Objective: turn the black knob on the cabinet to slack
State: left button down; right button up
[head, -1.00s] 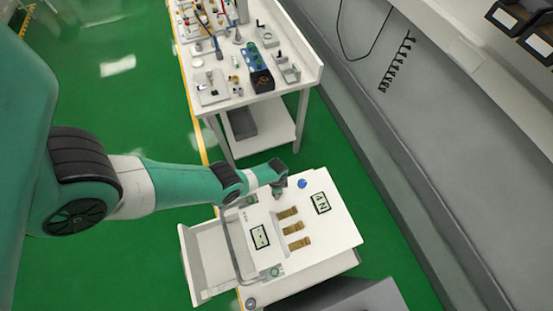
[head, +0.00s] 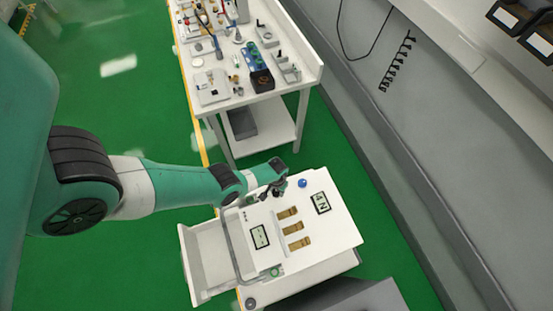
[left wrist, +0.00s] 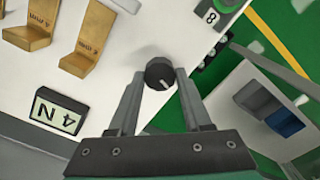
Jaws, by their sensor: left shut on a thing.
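The black knob (left wrist: 160,72) is round with a pale pointer line on its face. It stands on the white top of the cabinet (head: 337,239). In the left wrist view the line slants toward the lower right of the picture. My left gripper (left wrist: 160,77) is shut on the knob, one finger on each side. In the head view my left gripper (head: 271,191) is at the cabinet's back edge and hides the knob. My right gripper is in neither view.
Several brass hooks (head: 288,213) stand on the cabinet top between a "4 N" label (head: 320,203) and another label (head: 260,236). A blue button (head: 302,183) is right of my gripper. A white workbench (head: 293,92) with small parts stands behind; green floor surrounds the cabinet.

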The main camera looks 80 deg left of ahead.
aim_at(276, 192)
pick_arm(q)
jog(key=shift+n, duration=1.6)
jog(key=shift+c, duration=1.7)
grip_release()
notch_tip(276, 192, up, 12)
jog(key=p, duration=1.1)
jog(key=shift+f+p, duration=0.15)
jog(key=shift+p, duration=0.25)
